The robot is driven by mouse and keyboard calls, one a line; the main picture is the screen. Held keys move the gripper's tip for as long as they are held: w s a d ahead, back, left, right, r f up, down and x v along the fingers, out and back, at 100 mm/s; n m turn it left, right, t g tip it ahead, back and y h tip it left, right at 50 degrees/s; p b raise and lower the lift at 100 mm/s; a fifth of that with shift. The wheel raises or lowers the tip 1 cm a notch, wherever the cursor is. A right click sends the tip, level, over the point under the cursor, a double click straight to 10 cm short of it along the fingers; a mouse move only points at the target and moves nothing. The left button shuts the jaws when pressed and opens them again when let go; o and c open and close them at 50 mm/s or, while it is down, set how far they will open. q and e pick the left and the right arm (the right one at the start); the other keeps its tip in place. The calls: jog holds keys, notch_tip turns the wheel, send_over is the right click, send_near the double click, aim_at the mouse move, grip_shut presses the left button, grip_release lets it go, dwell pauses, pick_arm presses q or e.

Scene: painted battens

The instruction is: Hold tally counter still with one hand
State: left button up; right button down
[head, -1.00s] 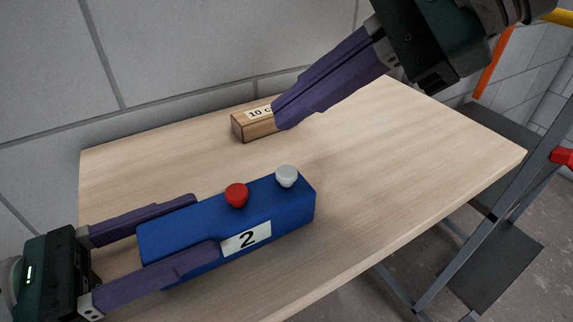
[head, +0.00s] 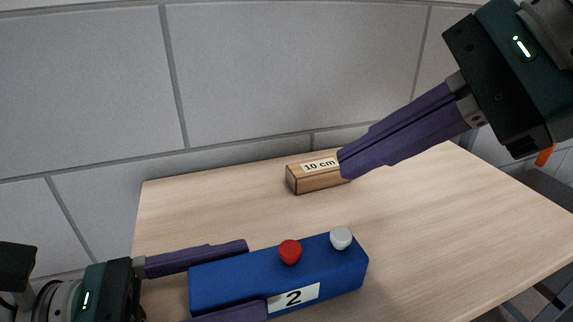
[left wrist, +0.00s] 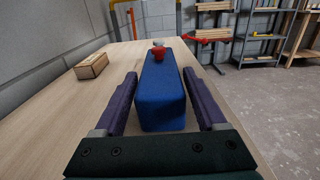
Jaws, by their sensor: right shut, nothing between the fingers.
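The tally counter is a long blue box (head: 225,285) with a red button (head: 290,252), a white button (head: 341,238) and a "2" label. It lies on the table and also shows in the left wrist view (left wrist: 163,105). My left gripper (head: 256,277) has one finger along each long side of its near end. In the left wrist view (left wrist: 160,73) narrow gaps show between fingers and box, so it looks open around the counter. My right gripper (head: 347,164) is shut and empty, its tips in front of a wooden block's right end.
The wooden block (head: 305,184), marked "10 cm", lies at the back of the table (head: 440,220) near the grey wall (head: 290,70). The table's right half is clear. Shelving (left wrist: 265,35) stands beyond the table in the left wrist view.

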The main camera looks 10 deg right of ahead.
pick_arm(q)
jog(key=o, duration=0.3)
jog(key=a, duration=0.8)
jog(key=s+a, duration=0.1)
jog(key=a, duration=0.3)
